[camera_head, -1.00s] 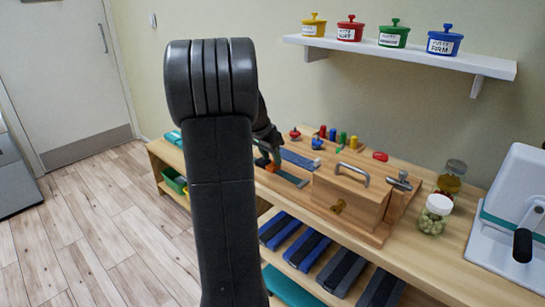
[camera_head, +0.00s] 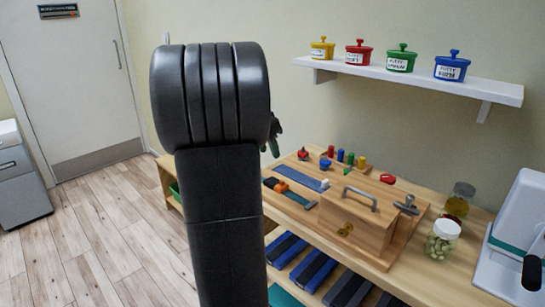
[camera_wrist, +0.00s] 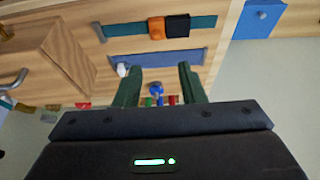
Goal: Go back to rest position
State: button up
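My gripper shows in the wrist view (camera_wrist: 160,84) with its two dark green fingers apart and nothing between them. In the head view only a small part of my gripper (camera_head: 274,135) shows, beside the large black bend of my arm. It is in the air, above and behind the wooden activity board (camera_head: 408,226). On the board lie a teal strap with an orange buckle (camera_head: 283,187), a blue strap (camera_head: 300,177) and a wooden box with a metal handle (camera_head: 357,214). My arm hides part of the bench's left end.
A wall shelf (camera_head: 420,80) with yellow, red, green and blue pots hangs above. A glass jar (camera_head: 442,240) and a white device (camera_head: 520,225) stand on the bench to the right. Blue and grey weights (camera_head: 313,270) lie on the lower shelf. Floor at left is clear.

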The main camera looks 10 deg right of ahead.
aim_at(283, 181)
jog(key=shift+s+a+r, duration=0.1)
jog(key=shift+a+r, duration=0.05)
jog(key=shift+r, duration=0.3)
jog(key=shift+f, duration=0.1)
jog(key=b+x, duration=0.2)
jog(key=x, duration=1.2)
jog(key=shift+s+d, duration=0.3)
jog(key=shift+s, duration=0.15)
